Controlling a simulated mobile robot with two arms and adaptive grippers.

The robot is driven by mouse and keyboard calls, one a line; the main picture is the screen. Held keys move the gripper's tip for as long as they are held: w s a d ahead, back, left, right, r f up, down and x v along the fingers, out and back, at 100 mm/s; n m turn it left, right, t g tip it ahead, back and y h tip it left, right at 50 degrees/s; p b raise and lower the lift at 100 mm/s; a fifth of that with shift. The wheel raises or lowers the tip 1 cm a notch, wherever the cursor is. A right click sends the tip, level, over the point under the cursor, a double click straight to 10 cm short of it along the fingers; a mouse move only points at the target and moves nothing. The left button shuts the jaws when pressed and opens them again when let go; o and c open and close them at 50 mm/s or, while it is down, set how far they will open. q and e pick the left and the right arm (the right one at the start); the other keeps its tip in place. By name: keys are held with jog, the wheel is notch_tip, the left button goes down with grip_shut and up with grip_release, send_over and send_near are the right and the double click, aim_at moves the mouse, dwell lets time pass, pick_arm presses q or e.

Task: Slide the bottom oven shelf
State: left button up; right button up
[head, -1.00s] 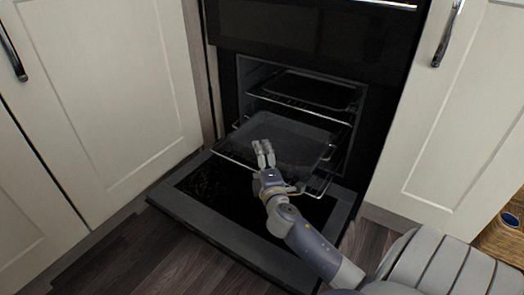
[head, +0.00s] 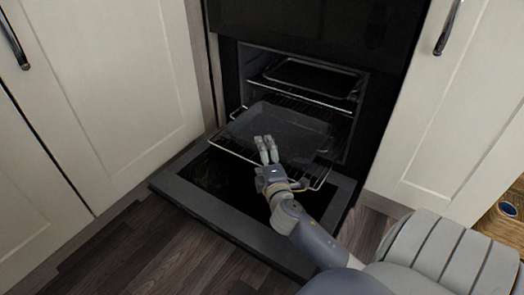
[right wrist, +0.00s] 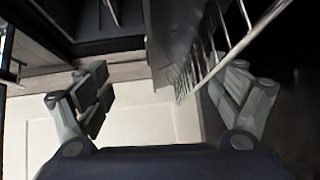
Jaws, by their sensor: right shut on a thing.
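The oven stands open with its door folded down. The bottom oven shelf (head: 222,149) is a wire rack that sticks part way out over the door, with a dark tray (head: 265,125) on it. In the right wrist view, the rack's metal bars (right wrist: 222,50) run beside the right finger, and the fingers stand well apart; the exact contact is hard to see. My left gripper is not in view.
The open oven door (head: 215,213) lies flat below the shelf. An upper shelf with a tray (head: 310,77) sits inside the oven. Cream cabinets (head: 110,90) flank the oven. Wooden floor (head: 170,250) is clear in front.

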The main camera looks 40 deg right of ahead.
jog(key=shift+t, duration=0.3)
jog(key=shift+s+a+r, duration=0.3)
jog(key=shift+s+r, duration=0.1)
jog(key=shift+s, duration=0.3)
jog(key=shift+s+a+r, duration=0.25)
jog(key=shift+s+r, duration=0.1)
jog(key=shift+s, duration=0.3)
jog(key=shift+s+a+r, duration=0.3)
jog(key=shift+s+r, duration=0.1)
jog(key=shift+s, duration=0.3)
jog(key=shift+c, duration=1)
jog(key=shift+s+a+r+h, duration=0.15)
jog(key=shift+s+a, duration=0.15)
jog(key=shift+s, duration=0.2)
jog(key=shift+s+a+r+h, duration=0.15)
jog(key=shift+s+a, duration=0.1)
jog(key=shift+s, duration=0.25)
jog(key=c, duration=0.8)
jog(key=shift+o, duration=0.2)
jog(key=shift+s+a+f, duration=0.2)
jog(key=shift+s+a, duration=0.2)
jog(key=shift+s, duration=0.2)
jog(key=shift+s+a+f, duration=0.2)
jog(key=shift+s+a, duration=0.2)
jog(key=shift+s, duration=0.2)
